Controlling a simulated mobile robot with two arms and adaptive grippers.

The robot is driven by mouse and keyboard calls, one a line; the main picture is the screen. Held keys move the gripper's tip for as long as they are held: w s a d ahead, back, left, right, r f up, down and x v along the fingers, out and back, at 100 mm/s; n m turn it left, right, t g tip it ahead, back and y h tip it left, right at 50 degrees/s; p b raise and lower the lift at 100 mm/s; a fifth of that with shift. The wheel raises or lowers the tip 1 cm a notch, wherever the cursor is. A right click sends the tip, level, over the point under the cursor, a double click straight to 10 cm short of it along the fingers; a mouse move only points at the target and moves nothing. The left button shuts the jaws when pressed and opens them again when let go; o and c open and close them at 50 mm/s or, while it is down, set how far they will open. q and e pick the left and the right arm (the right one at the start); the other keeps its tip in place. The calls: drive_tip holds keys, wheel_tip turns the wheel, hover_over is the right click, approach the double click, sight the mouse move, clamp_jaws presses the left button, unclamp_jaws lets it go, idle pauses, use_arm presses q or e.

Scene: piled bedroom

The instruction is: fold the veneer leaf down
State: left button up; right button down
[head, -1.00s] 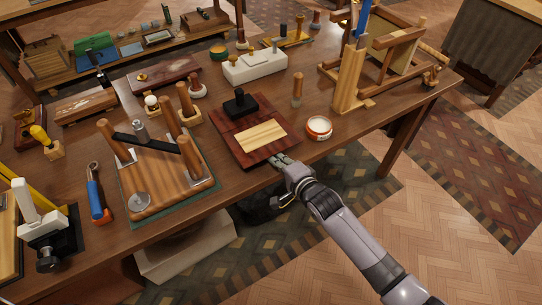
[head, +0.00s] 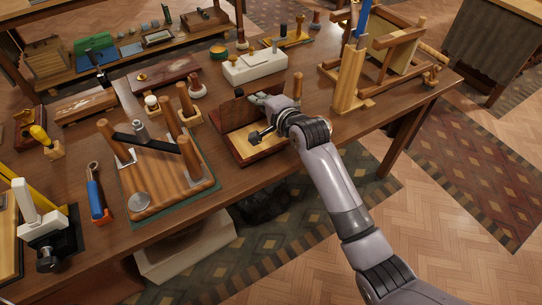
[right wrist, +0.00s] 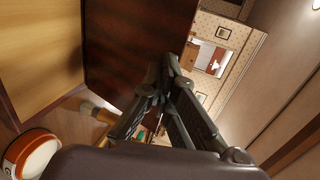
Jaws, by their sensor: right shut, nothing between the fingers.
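The veneer leaf (head: 237,114) now stands as a raised dark red-brown panel, roughly upright, at the far side of its base board (head: 258,155). A pale wood surface shows on the base in front of it. In the right wrist view the leaf (right wrist: 130,45) is a dark striped panel beside a pale face. My right gripper (head: 258,99) is shut and empty at the leaf's upper right edge; I cannot tell whether it touches. Its fingers also show in the right wrist view (right wrist: 165,75). My left gripper is out of view.
A wooden peg (head: 297,87) stands right of my gripper. An orange-rimmed jar (right wrist: 32,155) shows in the right wrist view. A clamp fixture (head: 165,185) stands left.

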sight(253, 93)
drive_tip(key=x, duration=0.4)
drive_tip(key=shift+w+a+r, duration=0.15)
drive_tip(key=shift+w+r, duration=0.1)
drive_tip(key=shift+w, duration=0.05)
drive_tip(key=shift+s+d+r+p, duration=0.25)
drive_tip(key=shift+s+p, duration=0.05)
drive_tip(key=shift+p, duration=0.2)
drive_tip(key=shift+s+d+p, duration=0.15)
drive_tip(key=shift+s+p, duration=0.1)
drive_tip(key=shift+p, duration=0.25)
drive_tip(key=s+d+r+p, duration=0.3)
drive_tip(key=s+r+p, duration=0.1)
drive_tip(key=p, duration=0.5)
drive_tip(key=shift+r, duration=0.7)
drive_tip(key=shift+a, duration=0.1)
